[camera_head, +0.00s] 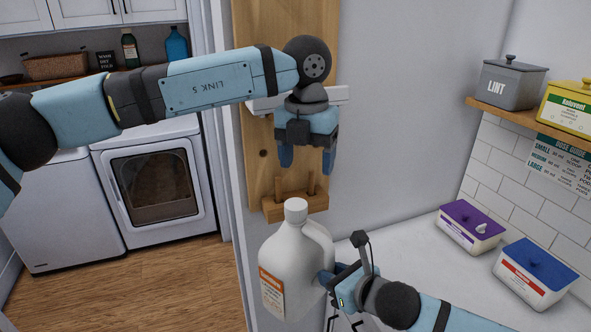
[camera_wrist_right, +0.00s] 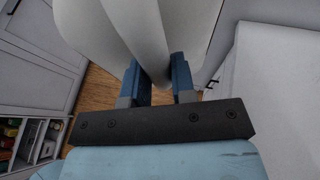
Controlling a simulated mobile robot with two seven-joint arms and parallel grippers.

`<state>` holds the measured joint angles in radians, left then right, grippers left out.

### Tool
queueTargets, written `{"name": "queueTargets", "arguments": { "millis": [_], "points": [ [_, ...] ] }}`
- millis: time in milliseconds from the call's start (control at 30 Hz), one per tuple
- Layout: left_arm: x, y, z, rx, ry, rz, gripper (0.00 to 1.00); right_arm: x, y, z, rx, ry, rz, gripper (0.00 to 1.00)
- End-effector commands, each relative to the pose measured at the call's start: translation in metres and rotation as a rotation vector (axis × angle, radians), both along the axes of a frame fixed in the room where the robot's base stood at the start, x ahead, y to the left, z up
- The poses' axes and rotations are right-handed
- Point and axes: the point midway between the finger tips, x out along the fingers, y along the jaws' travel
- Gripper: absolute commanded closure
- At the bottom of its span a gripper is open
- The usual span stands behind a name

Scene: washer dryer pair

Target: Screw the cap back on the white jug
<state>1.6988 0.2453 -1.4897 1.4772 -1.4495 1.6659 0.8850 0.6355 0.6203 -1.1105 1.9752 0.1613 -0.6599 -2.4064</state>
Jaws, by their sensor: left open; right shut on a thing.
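The white jug (camera_head: 285,265) with an orange-and-white label is upright in the lower middle of the head view. A white cap (camera_head: 296,206) sits on top of its neck; I cannot tell how tightly. My right gripper (camera_head: 328,280) is shut on the jug's handle (camera_head: 322,243) from the right. In the right wrist view, the fingers of this gripper (camera_wrist_right: 157,82) are on both sides of the white handle (camera_wrist_right: 148,40). My left gripper (camera_head: 307,158) is open and empty, fingers pointing down, above the cap and apart from it.
A wooden board (camera_head: 262,150) with a small pegged ledge stands behind my left gripper. A white counter (camera_head: 400,255) on the right holds a purple-lidded tub (camera_head: 468,230) and a blue-lidded tub (camera_head: 533,275). A shelf (camera_head: 530,118) carries a lint bin (camera_head: 508,85) and a yellow bin (camera_head: 572,108).

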Motion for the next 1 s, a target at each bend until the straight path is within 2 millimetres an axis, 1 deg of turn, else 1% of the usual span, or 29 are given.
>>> {"name": "queueTargets", "arguments": {
  "millis": [100,333,400,500,600,700,800,1000],
  "points": [
    [-0.002,-0.002,0.005,0.007,0.009,0.255,0.31,0.000,0.000,0.001,0.001,-0.002,0.000,1.00],
    [-0.005,-0.003,0.012,0.019,0.026,0.763,0.31,0.000,0.000,0.001,0.001,-0.002,0.000,1.00],
    [-0.001,0.000,0.007,0.022,0.030,0.924,0.31,0.000,0.000,0.001,0.001,-0.002,0.000,1.00],
    [0.008,0.007,-0.009,0.024,0.036,1.140,0.31,0.000,0.000,0.001,0.001,-0.002,0.000,1.00],
    [0.016,0.013,-0.022,0.024,0.037,1.317,0.31,0.000,0.000,0.001,0.001,-0.002,0.000,1.00],
    [0.020,0.017,-0.031,0.022,0.039,1.438,0.31,0.000,0.000,0.001,0.001,-0.002,0.000,1.00],
    [0.023,0.020,-0.036,0.022,0.039,1.509,0.31,0.000,0.000,0.001,0.001,-0.002,0.000,1.00],
    [0.024,0.021,-0.038,0.021,0.038,1.541,0.31,0.000,0.000,0.001,0.001,-0.002,0.000,1.00]
  ]
}}
